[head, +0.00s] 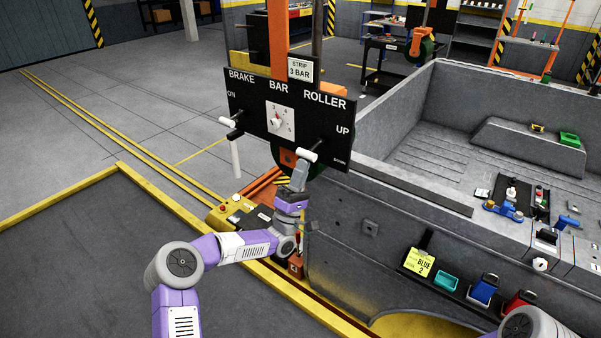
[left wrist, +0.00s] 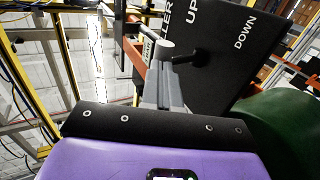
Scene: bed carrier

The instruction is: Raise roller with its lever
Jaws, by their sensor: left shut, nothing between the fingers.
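The black control panel (head: 262,105) carries the labels BRAKE, BAR and ROLLER. The roller lever (head: 307,154) has a white handle at the panel's lower right, below UP and left of the small DOWN mark. My left gripper (head: 299,172) is shut and empty just below this handle, pointing up. In the left wrist view the gripper's fingertips (left wrist: 162,68) are close under the white handle (left wrist: 155,48); I cannot tell whether they touch. Only part of my right arm shows at the lower right; its gripper is out of view.
The brake lever (head: 227,122) sticks out at the panel's left. A dark green round part (head: 318,170) is behind the panel's lower edge, close to my gripper. A large grey truck bed (head: 405,185) stands to the right. The floor at left is clear.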

